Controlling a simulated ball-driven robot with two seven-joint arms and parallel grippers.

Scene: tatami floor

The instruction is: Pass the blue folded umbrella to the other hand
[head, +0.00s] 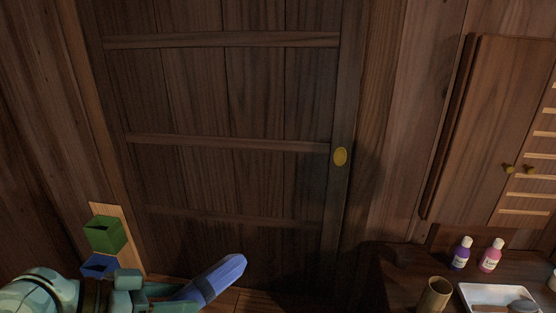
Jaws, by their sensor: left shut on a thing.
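The blue folded umbrella (220,277) shows at the bottom of the head view, left of centre. It is tilted, with its far end up and to the right. My left gripper (180,291) comes in from the lower left and is shut on the umbrella's lower left part. The fingers and the frame's bottom edge hide part of that end. My right gripper is not in view.
A wooden door with a brass knob (340,156) stands ahead. A green box (104,234) and a blue box (99,265) are at lower left. At lower right, a dark counter holds a purple bottle (461,253), a pink bottle (490,255), a brown cup (434,296) and a white tray (467,291).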

